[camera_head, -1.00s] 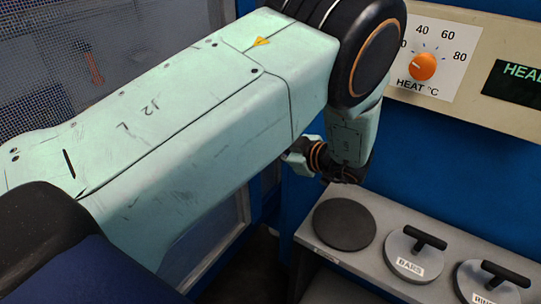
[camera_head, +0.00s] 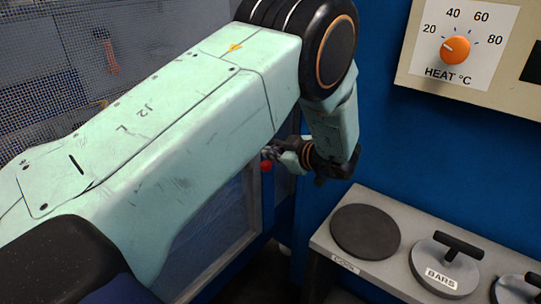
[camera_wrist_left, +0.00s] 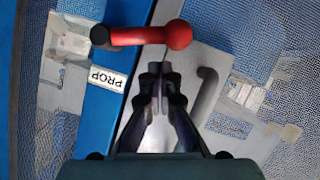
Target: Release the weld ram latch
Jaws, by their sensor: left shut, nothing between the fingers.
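A red lever (camera_wrist_left: 140,36) with a red ball end and a black pivot lies across the top of the left wrist view. A label reading PROP, upside down, is on the blue frame beside it. The ball (camera_head: 267,166) also shows in the head view, by my left gripper (camera_head: 268,153). In the wrist view my left gripper (camera_wrist_left: 160,72) is shut and empty, its tips just below the lever; I cannot tell whether they touch it. No part is marked as the weld ram latch. My right gripper is not in view.
A grey handle (camera_wrist_left: 206,92) stands on a pale panel right of my fingertips. Mesh (camera_head: 95,50) lies behind my left arm. A grey shelf (camera_head: 335,241) holds a dark disc (camera_head: 365,232) and dies with black handles. A HEAT dial (camera_head: 455,50) is on the upper right panel.

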